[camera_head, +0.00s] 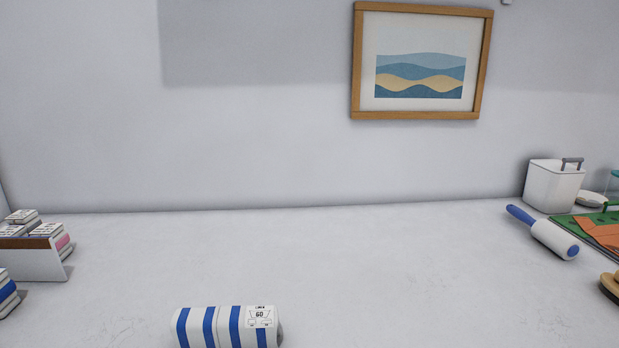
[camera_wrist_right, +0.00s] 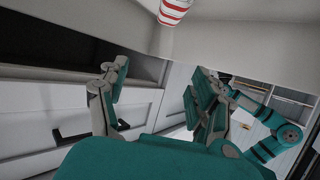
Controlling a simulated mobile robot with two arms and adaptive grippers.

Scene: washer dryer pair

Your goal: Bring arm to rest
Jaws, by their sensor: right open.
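My right gripper (camera_wrist_right: 156,86) shows in the right wrist view with its two teal-padded fingers spread apart. Nothing is between them. It is in front of white drawer or cabinet fronts (camera_wrist_right: 35,115), below a pale ledge. Neither gripper nor arm shows in the head view. Teal and grey arm links (camera_wrist_right: 285,138) of mine show at the right of the wrist view; I cannot make out a left gripper there.
A white-and-blue striped roll (camera_head: 222,327) lies on the white counter (camera_head: 330,270). A lint roller (camera_head: 545,233) and white bin (camera_head: 553,186) are at right, a box of small packs (camera_head: 35,262) at left. The counter's middle is clear. A red-striped object (camera_wrist_right: 173,11) tops the wrist view.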

